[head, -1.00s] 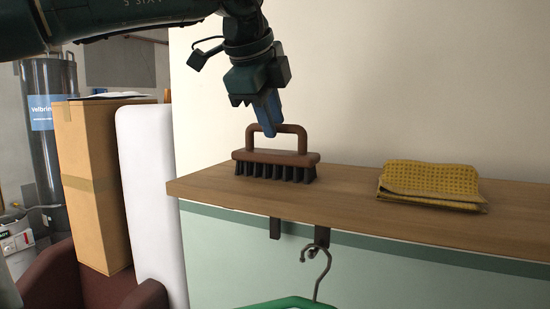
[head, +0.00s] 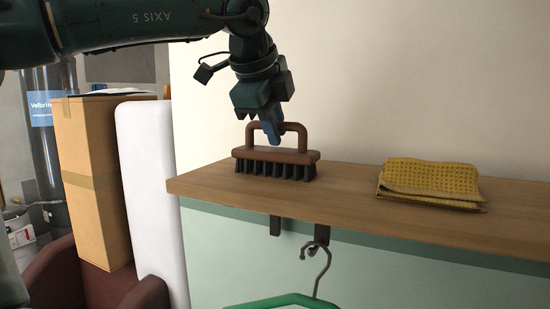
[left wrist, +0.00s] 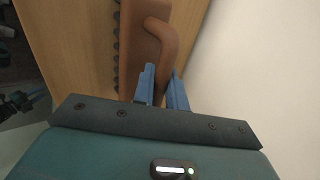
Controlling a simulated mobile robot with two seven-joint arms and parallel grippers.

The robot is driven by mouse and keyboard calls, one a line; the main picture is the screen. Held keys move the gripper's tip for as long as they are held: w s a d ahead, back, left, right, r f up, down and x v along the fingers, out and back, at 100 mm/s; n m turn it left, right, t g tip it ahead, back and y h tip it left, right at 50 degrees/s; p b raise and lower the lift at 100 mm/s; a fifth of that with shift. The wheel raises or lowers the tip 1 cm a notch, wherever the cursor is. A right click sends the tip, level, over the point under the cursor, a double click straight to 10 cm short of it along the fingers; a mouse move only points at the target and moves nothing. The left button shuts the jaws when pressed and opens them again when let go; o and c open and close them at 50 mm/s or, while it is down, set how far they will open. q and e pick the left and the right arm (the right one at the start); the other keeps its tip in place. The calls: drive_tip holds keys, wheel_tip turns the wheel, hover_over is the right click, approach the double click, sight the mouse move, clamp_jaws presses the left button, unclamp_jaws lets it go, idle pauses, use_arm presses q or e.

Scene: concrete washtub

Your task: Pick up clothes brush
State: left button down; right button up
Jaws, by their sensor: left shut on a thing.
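The clothes brush (head: 277,156) has a brown body, an arched handle and dark bristles. It stands bristles down on the wooden shelf (head: 350,198), near its left end. My left gripper (head: 271,136) comes down from above, and its blue fingers are shut on the brush handle. In the left wrist view the brush (left wrist: 142,50) lies ahead, with the handle between the blue fingers (left wrist: 162,88). The bristles still appear to touch the shelf.
A folded yellow cloth (head: 432,183) lies on the shelf to the right of the brush. A green hanger (head: 290,301) hangs from a hook below the shelf edge. A cream wall (head: 400,80) rises close behind. A cardboard box (head: 98,180) and a dark red chair (head: 90,285) are at left.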

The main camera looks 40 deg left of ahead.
use_arm(q)
wheel_tip(320, 180, up, 10)
drive_tip(key=shift+r+p, duration=0.1)
drive_tip(key=shift+p, duration=0.5)
drive_tip(key=c, duration=2)
unclamp_jaws()
clamp_jaws()
